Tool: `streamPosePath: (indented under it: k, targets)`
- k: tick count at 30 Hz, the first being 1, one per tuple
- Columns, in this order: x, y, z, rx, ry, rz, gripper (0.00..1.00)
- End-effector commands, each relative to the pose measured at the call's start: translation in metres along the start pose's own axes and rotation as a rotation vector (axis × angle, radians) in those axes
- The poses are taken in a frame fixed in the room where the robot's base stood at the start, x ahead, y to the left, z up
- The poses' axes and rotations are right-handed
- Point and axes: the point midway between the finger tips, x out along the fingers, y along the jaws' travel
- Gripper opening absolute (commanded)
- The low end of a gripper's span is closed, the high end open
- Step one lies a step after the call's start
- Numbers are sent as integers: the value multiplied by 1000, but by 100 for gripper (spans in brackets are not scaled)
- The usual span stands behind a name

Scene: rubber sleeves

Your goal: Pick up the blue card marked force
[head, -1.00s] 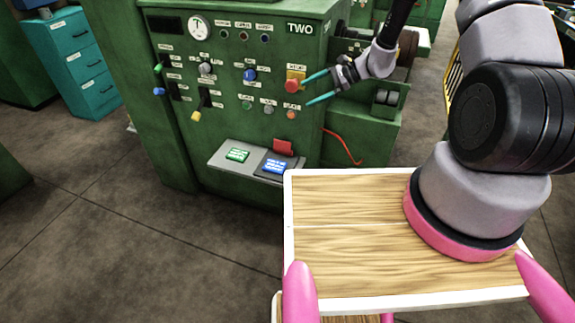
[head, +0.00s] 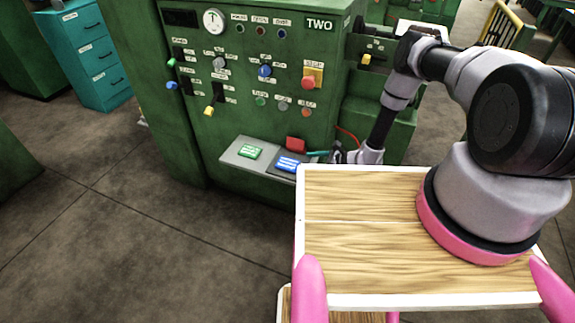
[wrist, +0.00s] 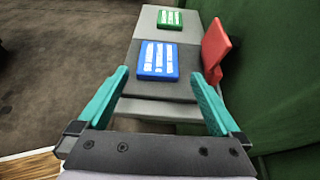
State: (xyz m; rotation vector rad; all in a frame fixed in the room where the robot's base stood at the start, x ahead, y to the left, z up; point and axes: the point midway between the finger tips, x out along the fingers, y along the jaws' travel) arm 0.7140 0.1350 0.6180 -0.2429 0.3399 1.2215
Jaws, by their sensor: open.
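The blue card (head: 288,164) with white lettering lies on the dark right part of the grey shelf at the front of the green machine. In the wrist view the blue card (wrist: 158,60) lies flat just beyond and between my fingertips; its lettering is too small to read. My gripper (head: 322,155) is at the right end of the shelf. In the wrist view my gripper (wrist: 160,72) has its teal fingers spread wide, with nothing between them. The fingers do not touch the card.
A green card (head: 250,151) lies on the left part of the shelf (head: 232,160). A red upright piece (wrist: 215,48) stands right of the blue card, close to my right finger. The machine panel (head: 240,90) with knobs rises behind.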

Motion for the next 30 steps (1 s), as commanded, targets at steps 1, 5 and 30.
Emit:
streamPosePath:
  k: [1, 5, 30]
  targets:
    - [9, 1, -1, -1, 1, 2, 100]
    - [22, 0, -1, 0, 1, 1, 100]
    - [77, 2, -2, 0, 1, 1, 58]
